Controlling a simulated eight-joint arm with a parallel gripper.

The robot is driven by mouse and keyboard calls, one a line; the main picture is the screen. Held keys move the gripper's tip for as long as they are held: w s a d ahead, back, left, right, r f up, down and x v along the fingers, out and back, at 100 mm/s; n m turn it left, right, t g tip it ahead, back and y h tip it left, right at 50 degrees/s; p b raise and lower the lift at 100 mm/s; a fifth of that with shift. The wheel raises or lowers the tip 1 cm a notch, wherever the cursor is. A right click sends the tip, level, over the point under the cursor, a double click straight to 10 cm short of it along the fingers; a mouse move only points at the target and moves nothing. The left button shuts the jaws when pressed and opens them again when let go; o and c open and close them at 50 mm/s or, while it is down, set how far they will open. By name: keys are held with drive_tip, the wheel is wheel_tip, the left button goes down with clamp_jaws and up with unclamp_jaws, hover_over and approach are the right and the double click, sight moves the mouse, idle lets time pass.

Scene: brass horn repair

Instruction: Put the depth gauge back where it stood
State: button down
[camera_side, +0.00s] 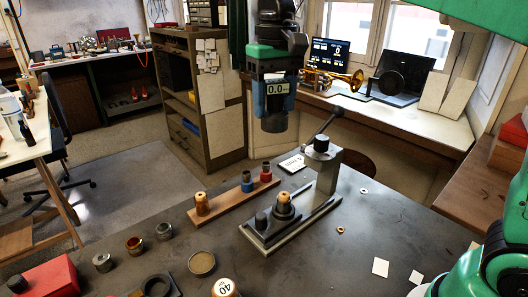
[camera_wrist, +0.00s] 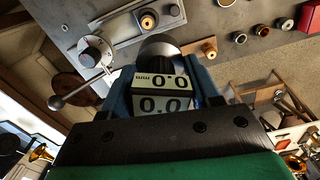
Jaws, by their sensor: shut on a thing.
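The depth gauge (camera_side: 278,90) is a dark cylindrical tool with a lit display reading 0.0. My gripper (camera_side: 275,112) is shut on it, with blue fingers on either side. It is held upright in the air above the bench, behind the lever fixture in the side view. In the wrist view the gauge's display (camera_wrist: 162,103) shows between the blue fingers (camera_wrist: 162,95), and its round dark lower end points at the bench. A black ring-shaped holder (camera_side: 157,285) lies at the bench's front edge, cut off by the picture; its opening looks empty.
A lever fixture (camera_side: 322,160) on a grey base carries a brass-topped part (camera_side: 284,200). A wooden strip (camera_side: 222,205) holds several coloured posts. Several small rings (camera_side: 134,245) stand at front left. A white label card (camera_side: 292,162) lies behind the fixture. Bench right of the fixture is mostly clear.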

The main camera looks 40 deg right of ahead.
drive_tip(key=s+a+f+n, duration=0.2)
drive_tip(key=s+a+f, duration=0.2)
drive_tip(key=f, duration=0.4)
drive_tip(key=s+a+f+n, duration=0.3)
drive_tip(key=s+a+f, duration=0.2)
drive_tip(key=f, duration=0.4)
drive_tip(key=shift+a, duration=0.75)
drive_tip(key=shift+s+f, duration=0.1)
drive_tip(key=shift+f, duration=0.05)
drive_tip(key=shift+f, duration=2.75)
drive_tip(key=shift+f, duration=0.15)
unclamp_jaws()
wheel_tip(320, 180, up, 7)
